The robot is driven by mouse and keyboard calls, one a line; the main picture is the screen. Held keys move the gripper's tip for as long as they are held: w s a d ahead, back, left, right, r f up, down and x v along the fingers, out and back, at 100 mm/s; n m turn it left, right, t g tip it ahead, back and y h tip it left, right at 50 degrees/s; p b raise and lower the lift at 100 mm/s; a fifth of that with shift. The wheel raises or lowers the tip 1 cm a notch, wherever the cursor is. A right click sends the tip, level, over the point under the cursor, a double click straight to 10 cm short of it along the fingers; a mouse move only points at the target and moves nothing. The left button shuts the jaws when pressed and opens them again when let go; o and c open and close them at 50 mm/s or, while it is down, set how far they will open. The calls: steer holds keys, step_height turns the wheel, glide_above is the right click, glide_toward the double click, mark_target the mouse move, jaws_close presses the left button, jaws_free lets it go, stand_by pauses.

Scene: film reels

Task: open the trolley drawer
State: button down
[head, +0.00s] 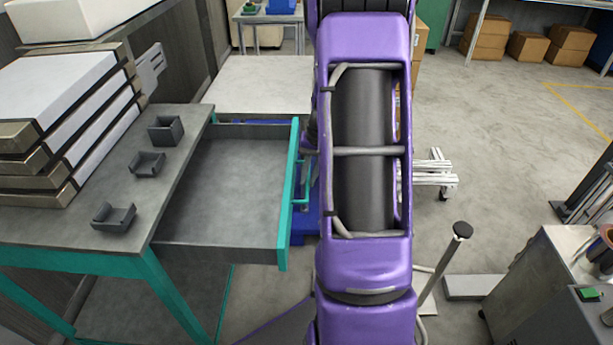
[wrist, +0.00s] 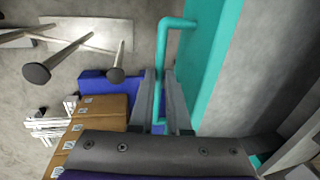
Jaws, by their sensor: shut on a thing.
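The trolley drawer (head: 235,185) is pulled well out from under the grey worktop (head: 85,225) at the left, and its grey inside looks empty. Its teal front panel (head: 289,215) faces right and also shows in the wrist view (wrist: 215,55). The teal bar handle (head: 302,200) stands out from the panel. In the wrist view the handle (wrist: 162,45) runs down between the two fingers of my gripper (wrist: 161,78), which is shut on it. In the head view my purple arm hides most of the gripper.
Several small dark trays (head: 147,163) and a stack of flat boxes (head: 60,110) are on the worktop. A grey machine (head: 540,290) stands at the right. A black-topped post (head: 447,260) stands right of my arm. Open floor (head: 490,130) lies beyond.

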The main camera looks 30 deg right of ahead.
steer(key=c, duration=0.9)
jaws_free()
steer(key=d+r+p, duration=0.1)
steer(key=r, duration=0.4)
steer(key=s+d+r+p, duration=0.1)
steer(key=r, duration=0.5)
steer(key=s+r, duration=0.1)
steer(key=r, duration=0.5)
steer(key=shift+d+p, duration=0.4)
